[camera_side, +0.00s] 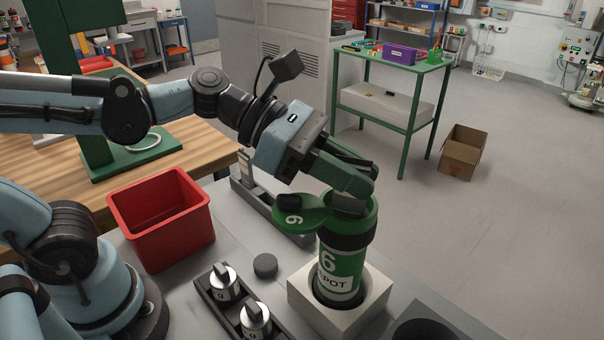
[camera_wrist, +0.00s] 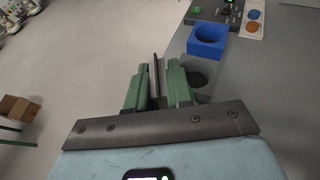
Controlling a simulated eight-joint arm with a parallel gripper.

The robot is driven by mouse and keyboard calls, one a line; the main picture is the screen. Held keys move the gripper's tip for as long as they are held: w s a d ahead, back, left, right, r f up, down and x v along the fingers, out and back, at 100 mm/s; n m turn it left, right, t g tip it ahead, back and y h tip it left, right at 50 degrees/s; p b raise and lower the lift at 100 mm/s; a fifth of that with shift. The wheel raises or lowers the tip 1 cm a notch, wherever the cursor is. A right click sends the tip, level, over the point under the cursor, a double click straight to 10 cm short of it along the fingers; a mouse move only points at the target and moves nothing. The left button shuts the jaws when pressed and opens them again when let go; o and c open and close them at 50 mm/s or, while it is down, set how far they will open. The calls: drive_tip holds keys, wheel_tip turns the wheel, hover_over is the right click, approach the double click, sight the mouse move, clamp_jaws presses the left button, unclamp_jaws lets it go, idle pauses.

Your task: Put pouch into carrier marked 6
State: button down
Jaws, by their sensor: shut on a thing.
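The green carrier marked 6 (camera_side: 341,268) stands upright in a pale square block in the side view. Its green lid (camera_side: 292,219), also marked 6, is swung open to the left. My gripper (camera_side: 348,196) is at the carrier's open mouth, tilted downward. In the wrist view my gripper (camera_wrist: 157,88) is shut on a thin grey upright piece (camera_wrist: 154,82), which I take to be part of the pouch. The rest of the pouch is hidden by the fingers and the carrier wall, so I cannot tell how deep it sits.
A dark rack (camera_side: 211,299) holds silver pieces with upright fins left of the carrier. A black puck (camera_side: 265,265) lies near it. A red bin (camera_side: 161,219) stands farther left. In the wrist view a blue block with a hole (camera_wrist: 207,47) stands beyond my fingers.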

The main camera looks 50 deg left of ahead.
drive_tip(key=shift+f, duration=0.4)
drive_tip(key=c, duration=0.9)
unclamp_jaws()
drive_tip(key=shift+v, duration=6)
